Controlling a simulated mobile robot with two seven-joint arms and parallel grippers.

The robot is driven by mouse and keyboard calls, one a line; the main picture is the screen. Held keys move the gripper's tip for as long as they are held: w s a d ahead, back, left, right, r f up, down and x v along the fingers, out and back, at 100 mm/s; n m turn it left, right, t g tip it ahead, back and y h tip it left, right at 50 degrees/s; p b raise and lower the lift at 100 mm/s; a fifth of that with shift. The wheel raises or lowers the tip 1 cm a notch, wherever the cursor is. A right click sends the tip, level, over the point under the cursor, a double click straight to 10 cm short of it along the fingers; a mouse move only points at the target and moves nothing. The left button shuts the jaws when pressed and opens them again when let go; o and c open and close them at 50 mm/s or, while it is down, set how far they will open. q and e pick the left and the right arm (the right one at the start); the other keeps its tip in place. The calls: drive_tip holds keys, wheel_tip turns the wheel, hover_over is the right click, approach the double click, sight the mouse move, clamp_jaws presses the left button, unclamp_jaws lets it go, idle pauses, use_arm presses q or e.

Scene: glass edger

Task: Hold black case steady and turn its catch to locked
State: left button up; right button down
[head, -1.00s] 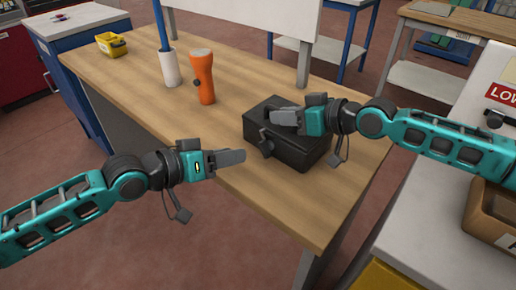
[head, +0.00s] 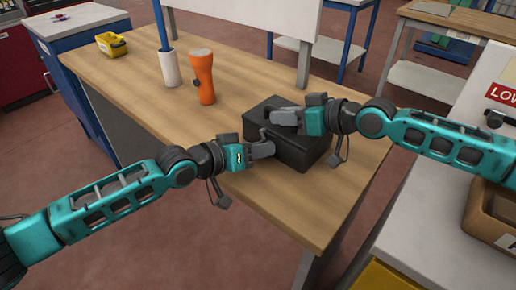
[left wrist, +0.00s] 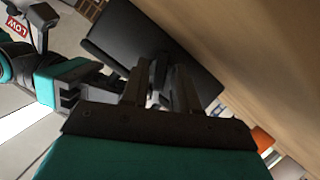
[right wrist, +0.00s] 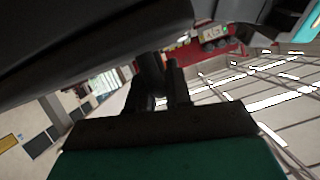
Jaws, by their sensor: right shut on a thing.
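The black case (head: 306,152) sits on the wooden workbench near its right end. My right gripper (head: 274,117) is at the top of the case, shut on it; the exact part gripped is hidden. The case fills the upper left of the right wrist view (right wrist: 90,40). My left gripper (head: 268,149) is at the case's front left face, where the catch is. The catch is hidden behind the left fingers in the head view. In the left wrist view the left fingers (left wrist: 160,88) stand apart in front of the case (left wrist: 120,42); contact with the catch cannot be told.
An orange flashlight (head: 202,78) and a white cylinder with a blue rod (head: 170,69) stand on the workbench (head: 130,85). A yellow bin (head: 111,44) is at the far left. A tan tray (head: 490,215) sits at the right.

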use_arm(q)
clamp_jaws()
drive_tip(key=shift+s, duration=0.1)
drive_tip(key=shift+d+m+y, duration=0.1)
drive_tip(key=shift+m+y, duration=0.2)
drive_tip(key=shift+m, duration=0.3)
drive_tip(key=shift+s+d+m+t+y, duration=0.1)
drive_tip(key=shift+m+t+y, duration=0.8)
drive_tip(key=shift+m, duration=0.5)
drive_tip(key=shift+o, duration=1.1)
unclamp_jaws()
drive_tip(key=shift+r, duration=0.1)
